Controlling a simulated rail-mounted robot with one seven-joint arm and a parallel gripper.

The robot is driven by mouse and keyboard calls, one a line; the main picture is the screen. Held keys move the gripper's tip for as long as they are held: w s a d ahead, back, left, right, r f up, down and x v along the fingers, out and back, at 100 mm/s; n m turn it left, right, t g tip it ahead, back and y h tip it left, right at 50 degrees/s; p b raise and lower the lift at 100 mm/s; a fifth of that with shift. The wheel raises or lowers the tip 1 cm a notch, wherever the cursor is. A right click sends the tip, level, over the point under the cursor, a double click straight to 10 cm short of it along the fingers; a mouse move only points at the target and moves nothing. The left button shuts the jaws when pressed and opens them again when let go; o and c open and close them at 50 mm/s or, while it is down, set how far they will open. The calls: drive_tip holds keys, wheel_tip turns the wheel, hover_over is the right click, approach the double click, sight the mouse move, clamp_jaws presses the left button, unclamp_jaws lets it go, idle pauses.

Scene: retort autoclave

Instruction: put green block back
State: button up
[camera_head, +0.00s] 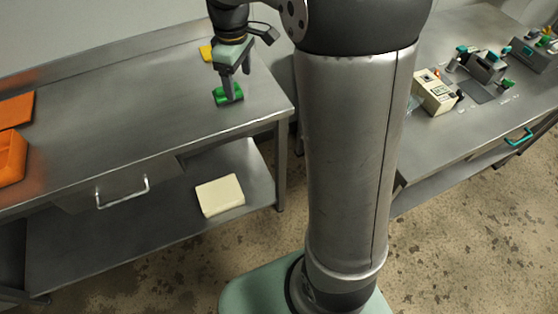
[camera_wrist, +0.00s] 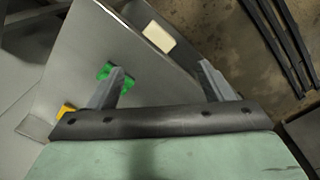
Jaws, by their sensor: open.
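The green block (camera_head: 236,92) lies on the left metal table near its right end. In the wrist view the green block (camera_wrist: 104,71) shows behind the left finger, which hides its middle; it is not centred between the fingers. My gripper (camera_head: 229,88) points down over the block in the head view, its fingers overlapping it. In the wrist view my gripper (camera_wrist: 161,68) is open, its fingers wide apart with nothing held between them. I cannot tell whether a finger touches the block.
A yellow object (camera_head: 206,52) lies behind the gripper on the left table (camera_head: 130,120). Orange items (camera_head: 12,155) are at its left end. A cream block (camera_head: 220,195) rests on the lower shelf. The right table (camera_head: 455,130) holds several devices. The left table's middle is clear.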

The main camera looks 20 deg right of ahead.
drive_tip(key=s+f+m, duration=0.2)
drive_tip(key=s+m, duration=0.2)
drive_tip(key=s, duration=0.8)
drive_tip(key=s+f+m, duration=0.3)
drive_tip(key=s+m, duration=0.2)
drive_tip(key=s, duration=0.7)
